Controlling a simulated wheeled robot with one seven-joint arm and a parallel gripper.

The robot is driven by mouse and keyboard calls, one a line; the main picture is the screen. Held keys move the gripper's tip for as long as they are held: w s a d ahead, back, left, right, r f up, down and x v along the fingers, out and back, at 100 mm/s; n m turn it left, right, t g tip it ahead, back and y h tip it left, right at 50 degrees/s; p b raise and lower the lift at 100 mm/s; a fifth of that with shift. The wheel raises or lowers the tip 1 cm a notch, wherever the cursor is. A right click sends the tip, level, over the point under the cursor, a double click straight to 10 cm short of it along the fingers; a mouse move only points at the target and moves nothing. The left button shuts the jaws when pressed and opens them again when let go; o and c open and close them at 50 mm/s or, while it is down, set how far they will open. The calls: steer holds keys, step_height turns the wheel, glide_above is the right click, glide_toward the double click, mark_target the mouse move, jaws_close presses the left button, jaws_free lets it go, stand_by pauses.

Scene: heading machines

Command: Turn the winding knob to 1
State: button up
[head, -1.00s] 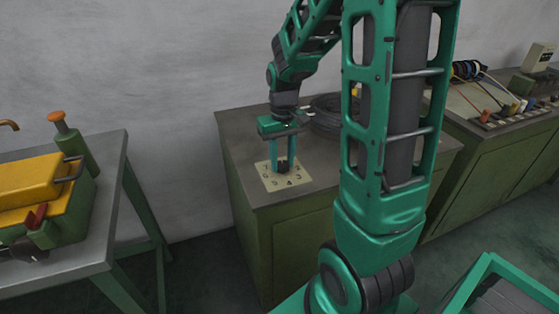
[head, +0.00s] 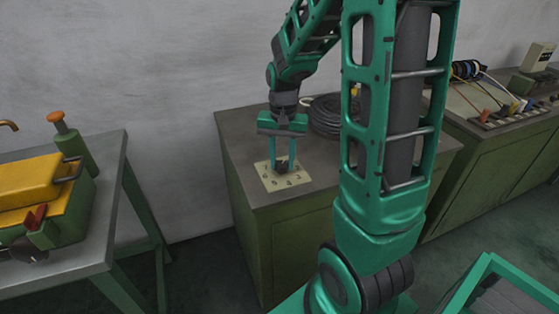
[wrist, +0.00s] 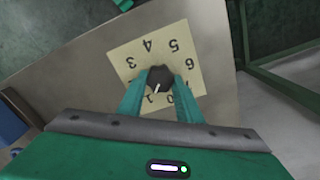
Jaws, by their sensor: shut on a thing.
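The winding knob (wrist: 160,79) is dark and round, with a white pointer mark. It sits on a cream dial plate (wrist: 190,52) printed with numbers. In the wrist view the white mark points down and slightly left, toward the 1. My gripper (wrist: 160,76) is shut on the knob, one green finger on each side. In the head view my gripper (head: 282,165) points down at the plate (head: 270,184) on the cabinet top, and the fingers partly hide the knob. Part of the number ring is hidden behind the fingers in the wrist view.
The plate lies on a green cabinet with a grey top (head: 240,137). A dark cable coil (head: 325,117) lies behind my arm. A table (head: 105,165) with a yellow machine (head: 35,185) stands at left. Another bench (head: 500,140) with wires stands at right.

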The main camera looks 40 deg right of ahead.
mark_target(281, 164)
steer(key=shift+w+a, duration=0.1)
steer(key=shift+a, duration=0.1)
steer(key=o, duration=1)
steer(key=shift+o, duration=0.2)
steer(key=shift+d, duration=0.1)
step_height(281, 164, up, 11)
steer(key=shift+f, duration=0.1)
